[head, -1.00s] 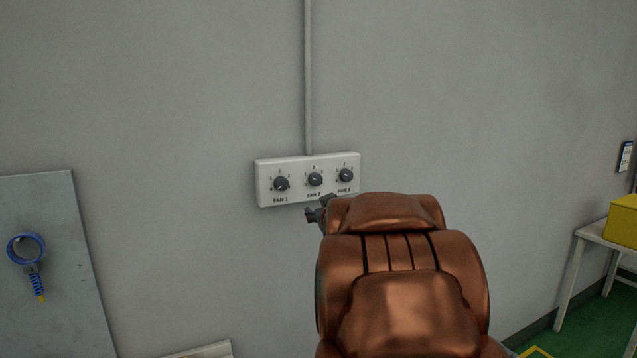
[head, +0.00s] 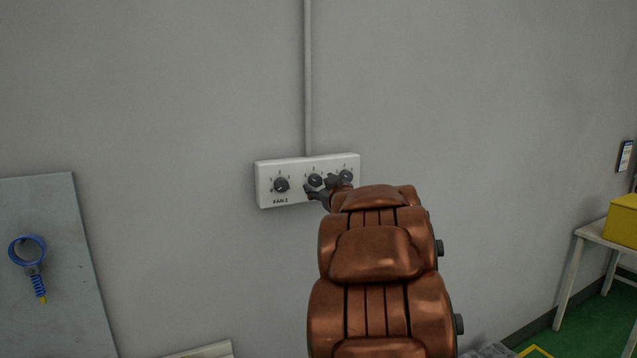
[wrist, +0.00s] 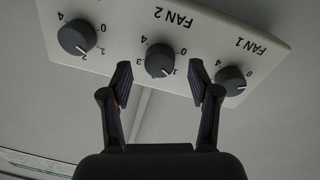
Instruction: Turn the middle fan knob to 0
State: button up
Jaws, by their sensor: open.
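The white fan panel (head: 300,198) is on the grey wall with three dark round knobs in a row. The middle knob, FAN 2 (head: 315,180), sits between the FAN 1 knob (head: 281,185) and the right knob (head: 346,175). My gripper (head: 321,187) is open in front of the panel at the middle knob. In the wrist view, upside down, the middle knob (wrist: 159,60) lies between the open fingertips (wrist: 160,75), apart from both. Its white pointer line points toward the gripper side, near the 1 and 2 marks. The head view hides the FAN 2 label.
A grey conduit (head: 308,80) runs up the wall from the panel. A grey board with a blue ring tool (head: 27,250) is at left. A table with a yellow box (head: 622,222) stands at right. The wall around the panel is clear.

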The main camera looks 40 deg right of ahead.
jog(key=shift+x, duration=1)
jog(key=c, duration=1.2)
